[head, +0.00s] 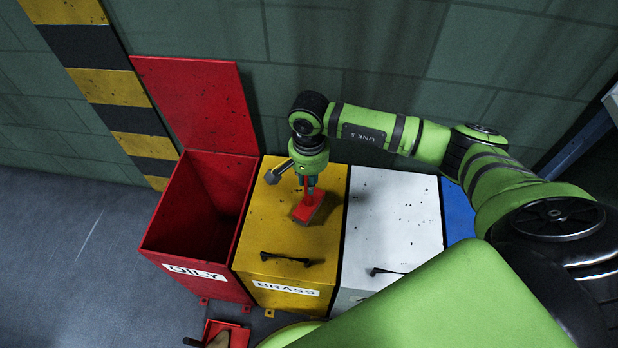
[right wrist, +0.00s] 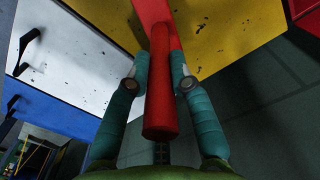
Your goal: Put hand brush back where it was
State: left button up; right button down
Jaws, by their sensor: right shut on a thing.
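The red hand brush (head: 307,209) is at the rear half of the yellow BRASS bin's lid (head: 262,226). I cannot tell whether its head touches the lid or hangs just above it. My right gripper (head: 311,183) comes down from above and is shut on the brush's handle. In the right wrist view the red round handle (right wrist: 160,95) runs between the two teal fingers of the right gripper (right wrist: 159,82), with the yellow lid beyond. My left gripper does not show.
The red OILY bin (head: 153,240) stands open on the left, its lid (head: 195,105) raised at the wall. A white bin (head: 398,215) and a blue bin (head: 457,212) stand right, closed. A red pan-like thing (head: 239,336) with a brown object lies on the floor in front.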

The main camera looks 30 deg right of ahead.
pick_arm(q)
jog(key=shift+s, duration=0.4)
pick_arm(e)
jog(key=shift+f, duration=0.15)
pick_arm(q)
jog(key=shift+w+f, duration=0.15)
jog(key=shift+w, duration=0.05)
pick_arm(e)
jog(key=shift+f, duration=0.1)
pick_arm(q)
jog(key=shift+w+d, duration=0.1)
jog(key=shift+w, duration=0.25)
pick_arm(e)
jog(key=c, duration=1.1)
grip_release()
